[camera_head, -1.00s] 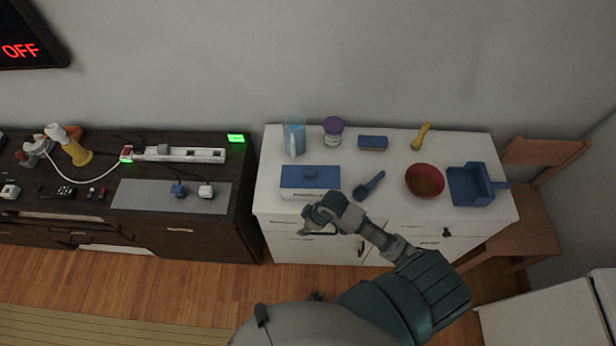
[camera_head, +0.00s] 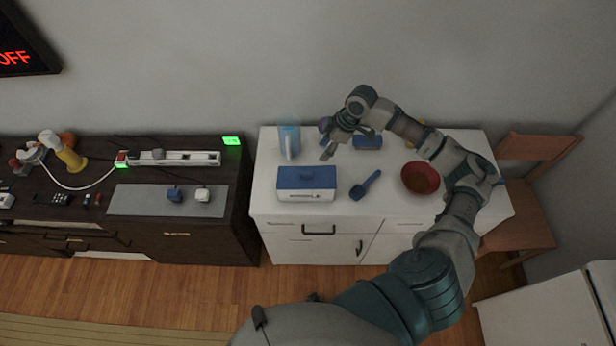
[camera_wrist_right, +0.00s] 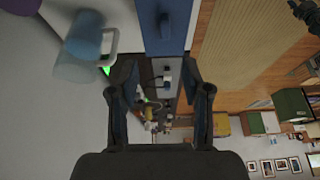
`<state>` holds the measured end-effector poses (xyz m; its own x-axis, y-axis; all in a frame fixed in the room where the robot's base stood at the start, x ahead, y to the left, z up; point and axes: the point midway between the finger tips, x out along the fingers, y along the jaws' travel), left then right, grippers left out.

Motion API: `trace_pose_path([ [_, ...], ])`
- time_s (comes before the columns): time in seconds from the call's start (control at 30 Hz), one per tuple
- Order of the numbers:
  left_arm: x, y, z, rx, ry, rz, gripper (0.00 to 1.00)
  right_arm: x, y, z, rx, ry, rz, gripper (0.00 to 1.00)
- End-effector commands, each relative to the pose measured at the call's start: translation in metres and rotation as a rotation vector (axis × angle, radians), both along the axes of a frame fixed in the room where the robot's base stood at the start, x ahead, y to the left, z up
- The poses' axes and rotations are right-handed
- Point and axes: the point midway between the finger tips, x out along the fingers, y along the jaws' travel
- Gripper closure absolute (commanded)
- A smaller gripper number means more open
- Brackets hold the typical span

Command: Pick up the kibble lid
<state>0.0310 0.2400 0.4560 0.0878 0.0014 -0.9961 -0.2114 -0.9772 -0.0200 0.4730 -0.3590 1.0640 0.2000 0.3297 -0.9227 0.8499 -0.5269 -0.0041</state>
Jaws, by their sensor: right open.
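The blue lid (camera_head: 306,176) with a small raised handle sits on a white box at the front left of the white cabinet top. I take it as the kibble lid. In the right wrist view it is a blue panel (camera_wrist_right: 165,25) at the top, beyond the fingertips. My right gripper (camera_head: 327,143) is open and empty, above the cabinet top, behind and slightly right of the lid and apart from it. Its spread fingers (camera_wrist_right: 161,72) also show in the wrist view. My left gripper is not in view.
A blue pitcher (camera_head: 289,142) stands left of the gripper. A purple-lidded jar is mostly hidden behind the gripper. A blue scoop (camera_head: 366,185) and red bowl (camera_head: 420,178) lie right of the box. A blue block (camera_head: 367,142) is behind. My arm covers the right side.

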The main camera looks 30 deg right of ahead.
Motion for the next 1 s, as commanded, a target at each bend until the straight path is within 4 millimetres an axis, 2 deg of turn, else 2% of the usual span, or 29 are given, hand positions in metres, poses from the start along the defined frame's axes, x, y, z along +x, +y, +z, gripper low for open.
trace_pose_path([
  [0.1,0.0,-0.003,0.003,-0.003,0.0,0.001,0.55,0.005,0.013,-0.027,0.0,0.003,0.002,0.52],
  [0.3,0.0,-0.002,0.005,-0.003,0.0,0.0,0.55,0.013,0.024,-0.062,0.0,0.0,0.001,0.52],
  [0.57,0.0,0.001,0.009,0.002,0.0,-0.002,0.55,0.015,0.03,-0.084,0.001,0.0,0.0,0.52],
  [0.8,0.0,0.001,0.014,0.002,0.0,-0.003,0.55,0.019,0.043,-0.117,0.002,0.0,0.0,0.52],
  [1.0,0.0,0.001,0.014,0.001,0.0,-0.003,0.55,0.02,0.046,-0.124,-0.001,-0.002,0.001,0.52],
])
